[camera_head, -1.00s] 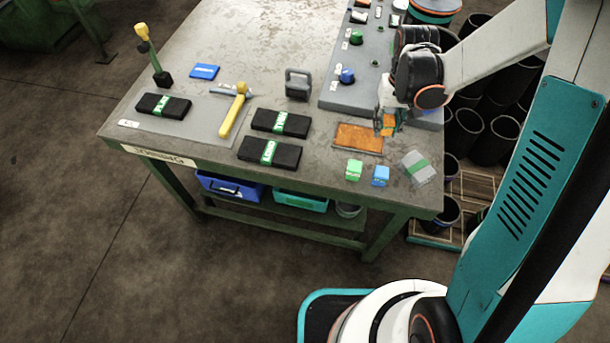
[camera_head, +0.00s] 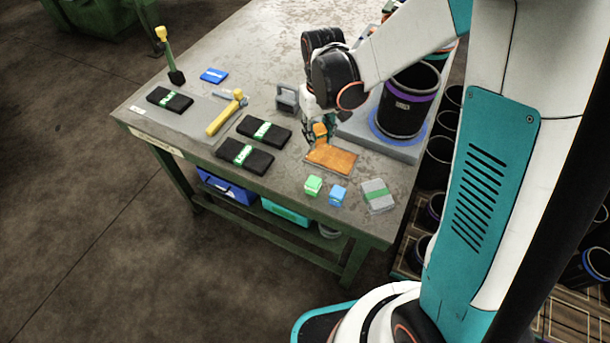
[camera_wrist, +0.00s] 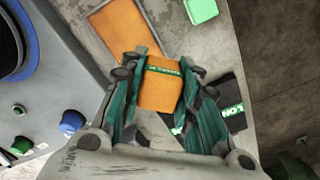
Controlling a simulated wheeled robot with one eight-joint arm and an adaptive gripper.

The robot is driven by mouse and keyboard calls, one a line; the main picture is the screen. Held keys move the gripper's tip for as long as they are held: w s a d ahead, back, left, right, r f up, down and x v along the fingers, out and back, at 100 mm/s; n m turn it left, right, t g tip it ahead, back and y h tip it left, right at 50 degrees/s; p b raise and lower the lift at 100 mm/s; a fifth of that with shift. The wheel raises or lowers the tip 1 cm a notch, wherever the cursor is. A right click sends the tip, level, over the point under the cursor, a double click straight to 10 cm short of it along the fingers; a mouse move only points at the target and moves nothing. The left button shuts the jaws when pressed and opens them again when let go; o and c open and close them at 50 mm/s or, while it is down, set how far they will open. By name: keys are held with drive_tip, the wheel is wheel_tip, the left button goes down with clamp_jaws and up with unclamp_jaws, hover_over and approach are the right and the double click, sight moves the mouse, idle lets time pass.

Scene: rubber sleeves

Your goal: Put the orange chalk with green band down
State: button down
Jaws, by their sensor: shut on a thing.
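The orange chalk with green band (camera_wrist: 158,92) is between the fingers of my gripper (camera_wrist: 160,82), which is shut on it. The green band shows across its upper part in the wrist view. In the head view the chalk (camera_head: 320,130) hangs under my gripper (camera_head: 319,132), just behind the flat orange rectangle with a pale rim (camera_head: 345,160) on the table. In the wrist view the orange rectangle (camera_wrist: 112,28) lies beyond the fingertips, up and left. I cannot tell the chalk's exact height above the table.
A green block (camera_head: 313,185), a blue block (camera_head: 338,194) and a grey green-banded pack (camera_head: 378,200) stand near the front edge. A black sleeve (camera_head: 402,105) stands on the grey panel at right.

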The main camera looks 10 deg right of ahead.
sight(292, 181)
drive_tip(key=s+a+r+n+p, duration=0.2)
drive_tip(key=s+a+r+n, duration=0.2)
drive_tip(key=a+r, duration=0.4)
wheel_tip(292, 181, down, 19)
drive_tip(key=b, duration=0.6)
drive_tip(key=shift+w+a+f+b, duration=0.1)
drive_tip(key=shift+w+f+b, duration=0.05)
drive_tip(key=shift+b, duration=0.25)
drive_tip(key=shift+f, duration=0.25)
drive_tip(key=c, duration=1.2)
unclamp_jaws()
drive_tip(key=shift+r, duration=0.1)
drive_tip(key=shift+r, duration=0.1)
wheel_tip(292, 181, up, 12)
drive_tip(key=p, duration=0.4)
